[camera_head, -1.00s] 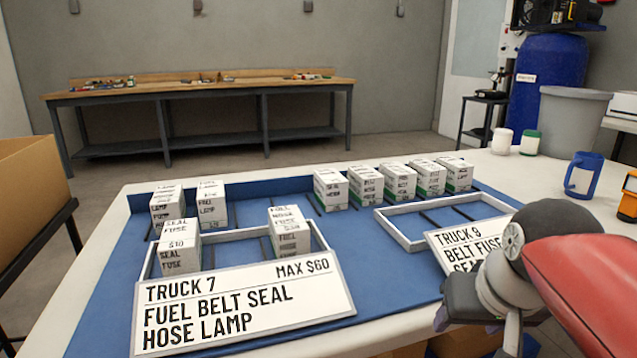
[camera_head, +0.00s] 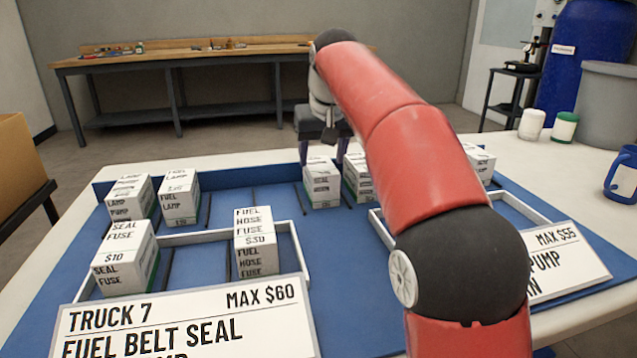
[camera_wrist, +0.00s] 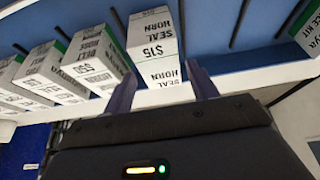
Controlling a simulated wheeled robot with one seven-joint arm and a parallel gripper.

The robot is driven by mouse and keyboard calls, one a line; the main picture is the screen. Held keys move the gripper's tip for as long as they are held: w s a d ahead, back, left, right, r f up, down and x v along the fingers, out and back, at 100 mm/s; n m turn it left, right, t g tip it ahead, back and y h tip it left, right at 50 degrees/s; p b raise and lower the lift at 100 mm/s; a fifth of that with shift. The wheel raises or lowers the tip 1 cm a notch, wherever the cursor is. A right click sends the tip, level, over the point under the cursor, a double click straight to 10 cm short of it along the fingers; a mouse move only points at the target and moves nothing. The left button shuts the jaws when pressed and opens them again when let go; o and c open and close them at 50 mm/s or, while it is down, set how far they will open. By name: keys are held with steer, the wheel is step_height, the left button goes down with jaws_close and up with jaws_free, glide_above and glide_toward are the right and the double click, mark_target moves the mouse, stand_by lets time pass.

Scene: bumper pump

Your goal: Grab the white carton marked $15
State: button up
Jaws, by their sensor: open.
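The white carton marked $15, labelled SEAL HORN, shows in the wrist view (camera_wrist: 155,48), upside down in the picture. My gripper (camera_head: 323,156) is over the back edge of the blue mat, just above and behind this carton. In the wrist view my gripper (camera_wrist: 160,72) has its two purple fingers apart, with the carton's near end showing between and beyond them. I cannot tell whether the fingers touch it.
Neighbouring cartons (camera_wrist: 98,60) stand close in the same row, one marked $50. A Truck 7 tray (camera_head: 292,240) holds two cartons, with two more (camera_head: 180,195) behind it. My arm hides part of the row and the right tray (camera_head: 520,208).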

steer(key=b+x, duration=0.1)
steer(key=x, duration=0.7)
steer(key=shift+w+f, duration=0.1)
steer(key=shift+w, duration=0.1)
steer(key=c, duration=0.8)
steer(key=shift+r, duration=0.2)
